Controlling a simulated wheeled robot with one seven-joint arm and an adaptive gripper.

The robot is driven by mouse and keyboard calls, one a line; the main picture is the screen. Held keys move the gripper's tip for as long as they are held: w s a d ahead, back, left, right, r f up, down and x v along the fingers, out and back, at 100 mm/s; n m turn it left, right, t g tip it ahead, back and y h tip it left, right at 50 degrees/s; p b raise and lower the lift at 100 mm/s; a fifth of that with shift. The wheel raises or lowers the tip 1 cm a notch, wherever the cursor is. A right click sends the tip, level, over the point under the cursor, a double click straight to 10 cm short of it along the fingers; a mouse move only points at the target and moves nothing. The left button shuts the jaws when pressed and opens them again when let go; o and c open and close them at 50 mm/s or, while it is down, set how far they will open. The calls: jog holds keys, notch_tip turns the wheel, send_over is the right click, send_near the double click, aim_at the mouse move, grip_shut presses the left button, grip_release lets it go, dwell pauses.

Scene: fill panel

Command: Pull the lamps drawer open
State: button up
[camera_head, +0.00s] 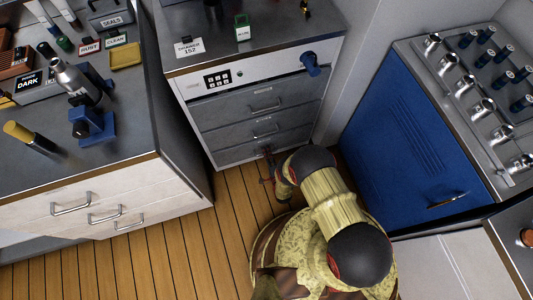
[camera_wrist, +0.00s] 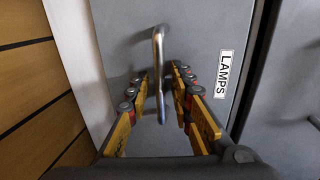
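The lamps drawer (camera_wrist: 200,30) is a grey front with a white LAMPS label (camera_wrist: 224,74), seen sideways in the wrist view. It looks flush with the cabinet. In the head view it is the bottom drawer (camera_head: 230,155) of the grey cabinet. Its metal bar handle (camera_wrist: 158,60) lies between the fingers of my gripper (camera_wrist: 161,72). The yellow and black fingers stand apart on either side of the bar, with gaps showing. In the head view my gripper (camera_head: 267,170) is low in front of this drawer, and the handle there is hard to make out.
Two more drawers with handles (camera_head: 265,107) sit above. A white-fronted drawer unit (camera_head: 40,195) stands at left. A blue cabinet door (camera_head: 395,140) stands at right. The wooden floor (camera_head: 190,250) is bare in front of the drawers, left of my arm.

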grip_shut()
jog(key=shift+s, duration=0.1)
dwell(0.6)
